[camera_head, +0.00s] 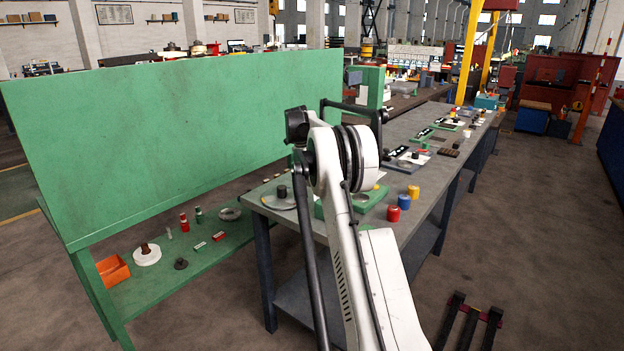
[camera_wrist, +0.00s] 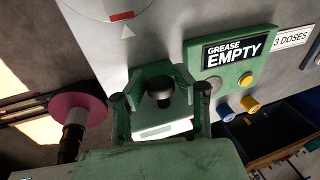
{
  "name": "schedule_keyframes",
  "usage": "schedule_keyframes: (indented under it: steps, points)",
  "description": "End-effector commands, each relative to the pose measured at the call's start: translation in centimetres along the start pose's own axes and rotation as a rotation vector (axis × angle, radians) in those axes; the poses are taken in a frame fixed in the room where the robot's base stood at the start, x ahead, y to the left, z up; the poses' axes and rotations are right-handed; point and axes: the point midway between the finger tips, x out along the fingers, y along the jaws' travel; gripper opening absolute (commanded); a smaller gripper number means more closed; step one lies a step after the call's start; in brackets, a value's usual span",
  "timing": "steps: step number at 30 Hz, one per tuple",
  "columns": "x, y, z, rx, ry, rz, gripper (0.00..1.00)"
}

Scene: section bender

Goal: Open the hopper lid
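In the wrist view, a dark round knob (camera_wrist: 160,88) stands on a green fitting (camera_wrist: 150,70), which may be the hopper lid. My gripper (camera_wrist: 161,106) has its two dark fingers spread to either side of the knob. I see gaps between the knob and the fingers, so it looks open and empty. A white piece with a red edge (camera_wrist: 163,130) shows just below the knob. In the head view my own arm hides the gripper and the fitting.
A green panel reading "GREASE EMPTY" (camera_wrist: 236,48) with a yellow button stands right of the fitting. A red-brown disc (camera_wrist: 78,108) is at left.

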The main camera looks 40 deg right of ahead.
Motion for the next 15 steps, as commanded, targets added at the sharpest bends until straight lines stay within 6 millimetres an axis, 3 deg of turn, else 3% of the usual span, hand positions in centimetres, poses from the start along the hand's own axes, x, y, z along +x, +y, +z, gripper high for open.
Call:
schedule_keyframes:
  steps: [3, 11, 15]
  points:
    - [0.0, 0.0, 0.0, 0.000, 0.000, 0.000, 0.45]
    - [-0.1, 0.0, 0.0, 0.000, 0.000, 0.000, 0.45]
    - [-1.1, 0.0, 0.0, 0.000, 0.000, 0.000, 0.45]
